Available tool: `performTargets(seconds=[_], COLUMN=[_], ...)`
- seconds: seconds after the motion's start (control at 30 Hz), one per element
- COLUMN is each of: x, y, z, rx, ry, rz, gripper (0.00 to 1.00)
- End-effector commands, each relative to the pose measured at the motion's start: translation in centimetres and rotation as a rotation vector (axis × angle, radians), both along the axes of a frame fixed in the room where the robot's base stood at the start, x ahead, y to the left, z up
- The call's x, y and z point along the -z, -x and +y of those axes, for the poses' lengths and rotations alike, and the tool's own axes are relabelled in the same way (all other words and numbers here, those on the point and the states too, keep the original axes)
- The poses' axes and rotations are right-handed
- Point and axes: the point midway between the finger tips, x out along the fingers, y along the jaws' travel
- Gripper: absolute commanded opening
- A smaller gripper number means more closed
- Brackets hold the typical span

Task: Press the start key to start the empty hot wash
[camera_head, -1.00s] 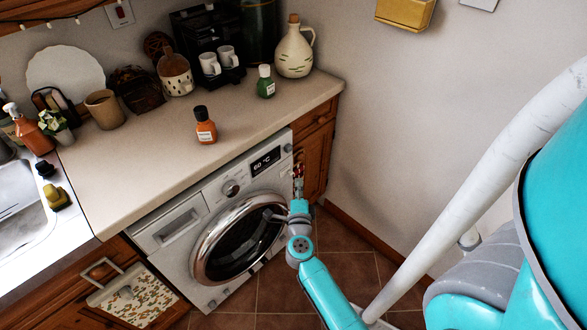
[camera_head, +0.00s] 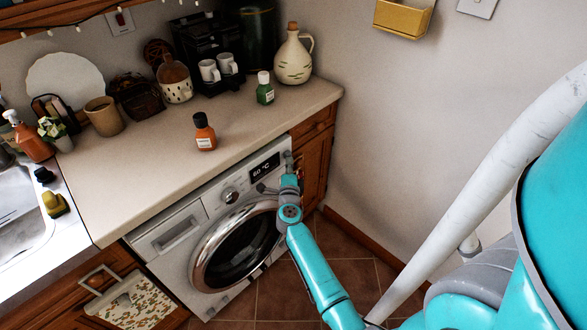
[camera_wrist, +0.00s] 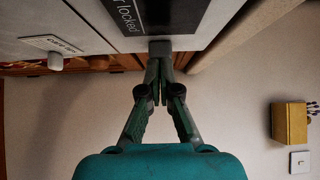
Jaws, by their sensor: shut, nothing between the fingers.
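The washing machine (camera_head: 181,224) stands under the worktop with its round glass door shut. Its black display (camera_head: 265,168) reads 60 °C in the head view; in the wrist view the part of the display (camera_wrist: 170,14) that shows reads "r locked". A small grey block, which looks like the start key (camera_wrist: 160,47), sits right of and below the display. My gripper (camera_wrist: 160,66) is shut and empty, its fingertips at this key and seemingly touching it. In the head view my gripper (camera_head: 289,168) is at the panel's right end. Whether the key is pushed in I cannot tell.
The worktop (camera_head: 130,180) overhangs the machine. An orange-labelled bottle (camera_head: 205,134) and a green bottle (camera_head: 265,90) stand on it. A wooden cabinet (camera_head: 316,150) is close on the right. The tiled floor in front is open.

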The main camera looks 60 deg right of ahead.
Motion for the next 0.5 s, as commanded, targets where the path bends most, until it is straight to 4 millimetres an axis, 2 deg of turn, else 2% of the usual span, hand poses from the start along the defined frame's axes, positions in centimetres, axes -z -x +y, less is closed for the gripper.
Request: performTargets(seconds=[0.33,0.5], x=[0.0,0.0], y=[-0.1,-1.4], z=[0.0,-0.3], rx=[0.000,0.001], ry=[0.000,0.001], rz=[0.000,0.000], gripper=[0.00,0.00])
